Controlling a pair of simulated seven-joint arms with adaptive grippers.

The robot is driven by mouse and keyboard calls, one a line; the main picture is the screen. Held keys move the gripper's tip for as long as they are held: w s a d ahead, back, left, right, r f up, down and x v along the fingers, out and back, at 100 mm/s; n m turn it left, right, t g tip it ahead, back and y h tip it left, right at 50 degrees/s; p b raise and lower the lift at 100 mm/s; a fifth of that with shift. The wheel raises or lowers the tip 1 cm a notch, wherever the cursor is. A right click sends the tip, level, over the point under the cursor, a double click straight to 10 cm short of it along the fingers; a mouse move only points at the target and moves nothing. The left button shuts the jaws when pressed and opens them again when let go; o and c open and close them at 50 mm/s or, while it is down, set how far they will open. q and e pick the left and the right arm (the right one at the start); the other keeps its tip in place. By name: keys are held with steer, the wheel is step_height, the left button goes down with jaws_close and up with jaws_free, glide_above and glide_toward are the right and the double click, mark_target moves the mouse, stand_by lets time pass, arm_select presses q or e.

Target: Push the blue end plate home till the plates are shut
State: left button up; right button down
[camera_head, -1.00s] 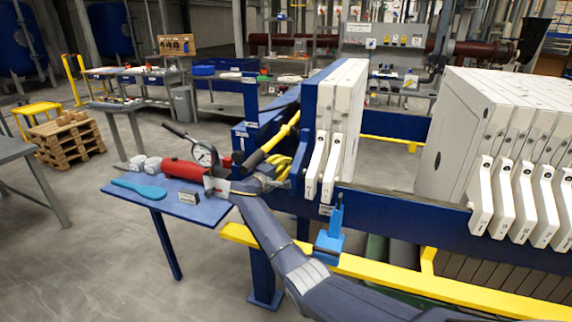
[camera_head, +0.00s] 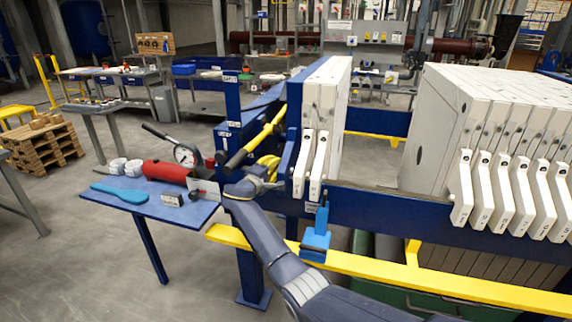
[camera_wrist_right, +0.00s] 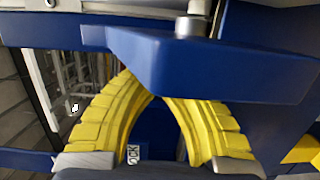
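The blue end plate (camera_head: 296,118) stands upright with a couple of white filter plates (camera_head: 328,100) against its right face. A wide gap separates them from the white plate stack (camera_head: 470,120) at right. My right gripper (camera_head: 270,166), with yellow fingers, is low at the left side of the end plate. In the right wrist view its fingers (camera_wrist_right: 152,88) curve together and look shut, with nothing seen between them. A blue bar (camera_wrist_right: 220,55) with a metal bolt hides their tips there, so contact is unclear. My left gripper is out of view.
A yellow bar with a dark grip (camera_head: 256,138) lies just above my right gripper. A blue side table (camera_head: 150,208) holds a red cylinder (camera_head: 166,171), a gauge and white cups. A blue bracket (camera_head: 316,240) sits on the yellow rail (camera_head: 380,279) below.

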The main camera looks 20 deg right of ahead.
mark_target(295, 177)
steer(key=s+d, duration=0.2)
steer(key=d, duration=0.1)
steer(key=shift+d+f+g, duration=0.1)
steer(key=shift+d+g, duration=0.05)
steer(key=shift+g, duration=0.25)
steer(key=shift+a, duration=0.2)
steer(key=c, duration=2.1)
jaws_free()
steer(key=v, duration=1.1)
steer(key=shift+s+f, duration=0.1)
steer(key=shift+f, duration=0.15)
steer(key=shift+c, duration=0.2)
steer(key=shift+s+a, duration=0.15)
steer(key=shift+s, duration=0.15)
jaws_close()
steer(key=d, duration=0.2)
steer(key=w+d, duration=0.1)
steer(key=d, duration=0.2)
steer(key=d+r, duration=0.1)
steer(key=d, duration=0.1)
steer(key=shift+w+d, duration=0.2)
steer(key=shift+w, duration=0.2)
steer(key=shift+d+f, duration=0.15)
steer(key=shift+d, duration=0.25)
steer(key=shift+s+d, duration=1.25)
